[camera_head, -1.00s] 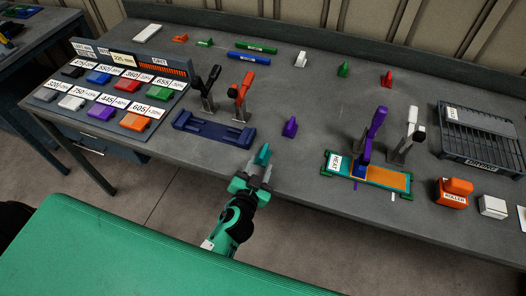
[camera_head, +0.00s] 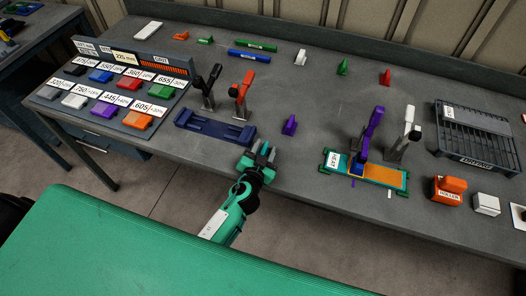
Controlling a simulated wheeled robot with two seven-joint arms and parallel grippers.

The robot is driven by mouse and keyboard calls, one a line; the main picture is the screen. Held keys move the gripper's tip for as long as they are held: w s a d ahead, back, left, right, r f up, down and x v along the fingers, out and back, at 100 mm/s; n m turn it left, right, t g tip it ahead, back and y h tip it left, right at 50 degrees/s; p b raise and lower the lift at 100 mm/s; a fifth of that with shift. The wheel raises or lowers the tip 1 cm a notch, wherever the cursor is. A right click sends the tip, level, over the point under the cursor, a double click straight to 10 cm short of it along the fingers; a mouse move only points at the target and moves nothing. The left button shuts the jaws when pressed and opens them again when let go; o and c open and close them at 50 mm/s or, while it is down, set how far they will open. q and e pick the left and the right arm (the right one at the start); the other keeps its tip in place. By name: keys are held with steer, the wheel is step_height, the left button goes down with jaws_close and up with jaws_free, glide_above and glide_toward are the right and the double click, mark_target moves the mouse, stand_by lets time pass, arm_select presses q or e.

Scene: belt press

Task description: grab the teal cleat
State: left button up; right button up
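My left gripper (camera_head: 264,152) is at the front edge of the grey bench, right of the dark blue fixture. My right gripper is not in view.
A purple cleat (camera_head: 289,125) stands just beyond the gripper. The dark blue fixture (camera_head: 214,130) is to the left. A teal and orange fixture (camera_head: 378,175) with a purple clamp (camera_head: 368,133) is to the right. An orange roller block (camera_head: 448,190) stands further right.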

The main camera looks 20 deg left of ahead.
mark_target(264, 148)
arm_select(q)
jaws_close()
steer(key=shift+r, duration=0.5)
step_height(264, 148, up, 7)
steer(key=shift+f+p, duration=0.1)
steer(key=shift+p, duration=0.9)
step_height(264, 148, up, 12)
steer(key=shift+b, duration=0.3)
